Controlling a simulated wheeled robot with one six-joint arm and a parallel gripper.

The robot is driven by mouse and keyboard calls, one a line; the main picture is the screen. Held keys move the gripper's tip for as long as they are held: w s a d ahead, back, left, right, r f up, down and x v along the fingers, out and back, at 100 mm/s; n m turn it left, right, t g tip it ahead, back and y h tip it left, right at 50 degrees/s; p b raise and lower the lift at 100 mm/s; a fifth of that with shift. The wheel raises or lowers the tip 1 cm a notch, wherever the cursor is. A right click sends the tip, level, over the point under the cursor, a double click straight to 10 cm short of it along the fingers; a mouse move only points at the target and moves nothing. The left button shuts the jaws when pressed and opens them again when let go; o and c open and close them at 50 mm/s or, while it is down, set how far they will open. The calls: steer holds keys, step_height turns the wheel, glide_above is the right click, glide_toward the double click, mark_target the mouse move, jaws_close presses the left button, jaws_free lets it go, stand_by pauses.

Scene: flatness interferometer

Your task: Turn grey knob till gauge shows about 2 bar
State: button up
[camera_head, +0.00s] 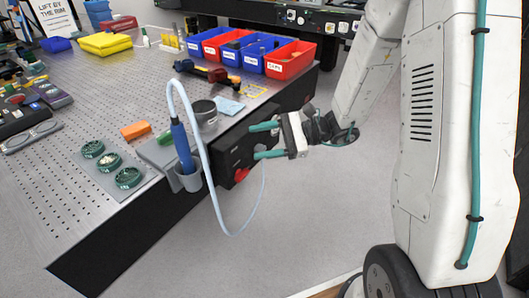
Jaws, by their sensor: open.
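My gripper (253,142) reaches left from my arm, its two teal fingers apart, one above the other, with nothing seen between them. The fingertips are in front of the face of a black panel (224,158) on the side of the table; I cannot tell whether they touch it. A red round part (241,174) shows low on the panel, below the lower finger. I cannot make out the grey knob or the gauge; the panel is seen at a steep slant and my gripper covers part of it.
A blue-handled tool (181,146) stands in a grey cup (188,181) at the table's edge. Its pale hose (215,203) loops down left of my gripper. Red and blue bins (290,62) line the perforated table (70,190). The floor (310,220) below my gripper is clear.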

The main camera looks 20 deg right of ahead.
steer(key=w+d+f+m+t, duration=0.4)
steer(key=w+f+m+t, duration=0.1)
steer(key=f+m+t, duration=0.15)
steer(key=m+t+h, duration=0.4)
steer(key=m+h, duration=0.1)
steer(key=m, duration=0.1)
glide_toward(260, 149)
steer(key=w+f, duration=0.2)
steer(key=x, duration=0.7)
steer(key=shift+w+r+n, duration=0.1)
steer(key=shift+r+n, duration=0.05)
steer(key=shift+n, duration=0.1)
steer(key=c, duration=1)
